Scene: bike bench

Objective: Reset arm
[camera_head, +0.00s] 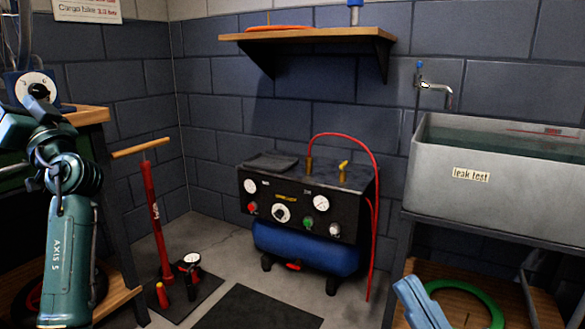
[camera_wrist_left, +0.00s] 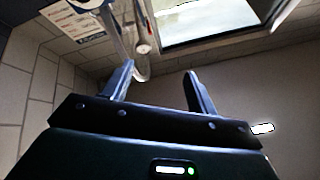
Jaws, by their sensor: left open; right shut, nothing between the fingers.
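My left arm (camera_head: 68,240) stands along the left edge of the head view, and its gripper is not clearly seen there. In the left wrist view my left gripper (camera_wrist_left: 158,82) has its two fingers apart with nothing between them. It points up toward the wall, ceiling and a bright window. My right gripper (camera_head: 418,298) shows as blue fingers at the bottom right of the head view, in front of the tank stand. It is shut and empty, and the rest of the right arm is out of frame.
A black-and-blue compressor (camera_head: 310,215) with a red hose stands by the wall. A red floor pump (camera_head: 157,225) is left of it. A workbench (camera_head: 88,115) is at the left. A grey leak-test tank (camera_head: 428,180) is at the right, with a green ring (camera_head: 490,305) below. A wooden shelf (camera_head: 310,35) hangs above.

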